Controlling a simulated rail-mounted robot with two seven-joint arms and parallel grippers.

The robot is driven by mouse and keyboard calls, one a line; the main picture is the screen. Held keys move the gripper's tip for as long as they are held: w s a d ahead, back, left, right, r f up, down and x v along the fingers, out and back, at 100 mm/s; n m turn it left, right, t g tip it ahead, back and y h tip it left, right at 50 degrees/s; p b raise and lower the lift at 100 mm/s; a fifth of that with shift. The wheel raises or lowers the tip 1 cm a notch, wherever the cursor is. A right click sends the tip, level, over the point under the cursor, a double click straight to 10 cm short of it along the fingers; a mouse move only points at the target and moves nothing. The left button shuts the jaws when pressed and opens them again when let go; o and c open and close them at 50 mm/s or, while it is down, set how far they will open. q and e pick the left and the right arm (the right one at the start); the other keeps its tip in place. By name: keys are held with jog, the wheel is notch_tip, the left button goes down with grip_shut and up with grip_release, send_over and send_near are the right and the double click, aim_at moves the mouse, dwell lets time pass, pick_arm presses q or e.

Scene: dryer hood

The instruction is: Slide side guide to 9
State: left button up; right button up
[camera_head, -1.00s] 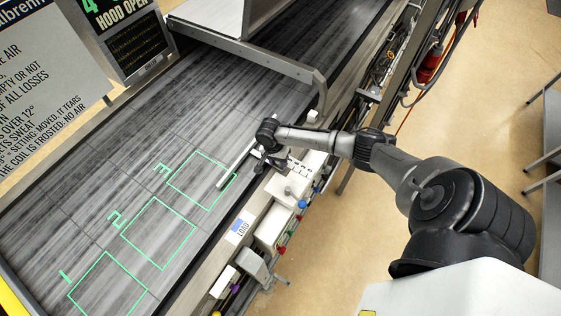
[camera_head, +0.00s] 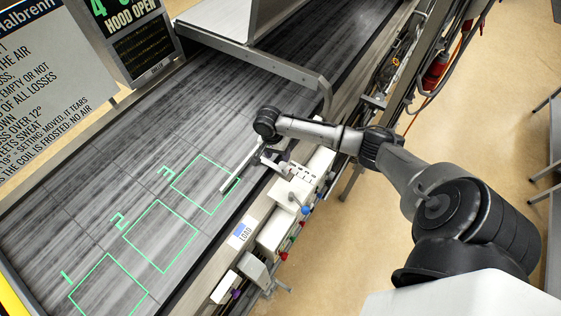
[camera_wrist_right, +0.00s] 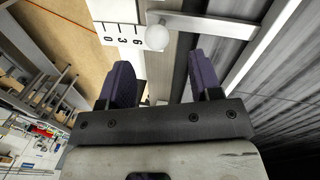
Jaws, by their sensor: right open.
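The side guide is a thin pale metal bar (camera_head: 240,167) lying over the belt's near edge, beside the green square marked 3. In the right wrist view its bar (camera_wrist_right: 262,45) runs diagonally at the right, joined by a cross arm (camera_wrist_right: 215,23) to a round white knob (camera_wrist_right: 157,38). The knob is beside a white scale (camera_wrist_right: 118,32) with 0, 3 and 6 readable; it sits past the 6, and no 9 is readable. My right gripper (camera_wrist_right: 162,82) is open, its dark fingers short of the knob with nothing between them. In the head view this gripper (camera_head: 272,158) is above the belt edge. My left gripper is out of view.
White control boxes with coloured knobs (camera_head: 290,195) line the belt's near side, below my right arm. A metal hood frame (camera_head: 250,62) crosses the belt behind the gripper. The belt (camera_head: 90,195) is bare around the green squares. A sign and display (camera_head: 130,40) stand at upper left.

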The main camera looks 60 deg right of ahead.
notch_tip(320, 180, up, 6)
jog(key=w, duration=0.1)
jog(key=shift+r, duration=0.25)
jog(key=shift+w+a, duration=0.1)
dwell(0.5)
